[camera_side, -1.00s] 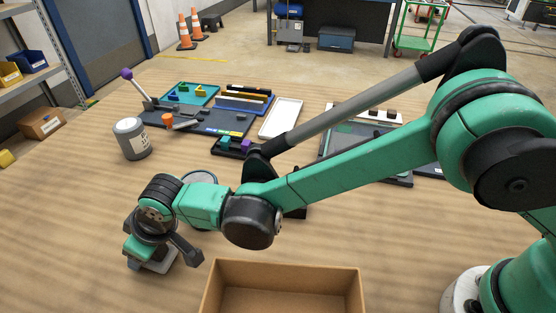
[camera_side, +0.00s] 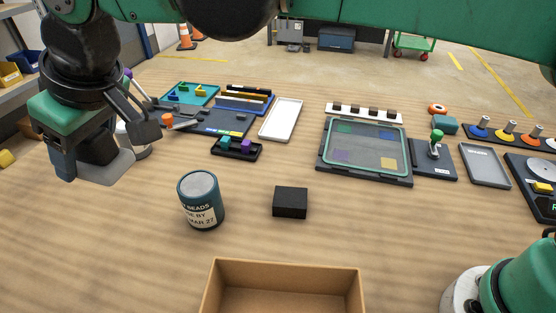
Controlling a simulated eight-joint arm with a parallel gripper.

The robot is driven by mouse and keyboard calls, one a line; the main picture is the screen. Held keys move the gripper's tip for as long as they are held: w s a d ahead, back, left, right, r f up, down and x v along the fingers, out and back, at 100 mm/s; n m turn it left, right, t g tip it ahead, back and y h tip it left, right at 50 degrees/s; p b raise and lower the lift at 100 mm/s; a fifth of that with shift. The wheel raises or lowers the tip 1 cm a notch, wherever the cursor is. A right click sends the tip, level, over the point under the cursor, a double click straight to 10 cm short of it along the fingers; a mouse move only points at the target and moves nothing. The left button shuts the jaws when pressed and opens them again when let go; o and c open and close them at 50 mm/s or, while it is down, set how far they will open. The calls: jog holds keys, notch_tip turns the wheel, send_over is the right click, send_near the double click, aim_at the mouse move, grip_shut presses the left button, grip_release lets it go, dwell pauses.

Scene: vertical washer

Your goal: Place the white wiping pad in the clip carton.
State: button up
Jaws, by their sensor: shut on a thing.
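My gripper (camera_side: 88,158) is at the upper left, raised above the table and shut on a pale grey-white pad (camera_side: 112,168), which I take to be the wiping pad. The pad juts out below the fingers, and part of it is hidden by them. The brown open-topped carton (camera_side: 290,272) stands at the bottom centre, cut off by the picture's lower edge. It is well to the right of my gripper and nearer the camera. The visible part of its inside looks empty.
A dark labelled can (camera_side: 201,203) and a black block (camera_side: 290,202) stand between my gripper and the carton. Another can (camera_side: 142,148) is partly hidden behind the gripper. A framed panel (camera_side: 368,150), white tray (camera_side: 281,119) and small fixtures lie farther back. The left front table is clear.

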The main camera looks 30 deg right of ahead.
jog(key=s+d+r+n+g, duration=0.1)
jog(key=s+d+r+n, duration=0.1)
jog(key=s+d+r, duration=0.3)
jog(key=shift+s+d+r, duration=0.15)
jog(key=shift+d+r, duration=0.15)
jog(key=shift+r, duration=0.2)
notch_tip(320, 180, up, 2)
jog(key=n+g+y, duration=0.1)
jog(key=n, duration=0.1)
send_over(239, 259)
notch_tip(239, 259, down, 19)
jog(key=o, duration=1.3)
jog(key=shift+f, duration=0.15)
jog(key=shift+c, duration=0.2)
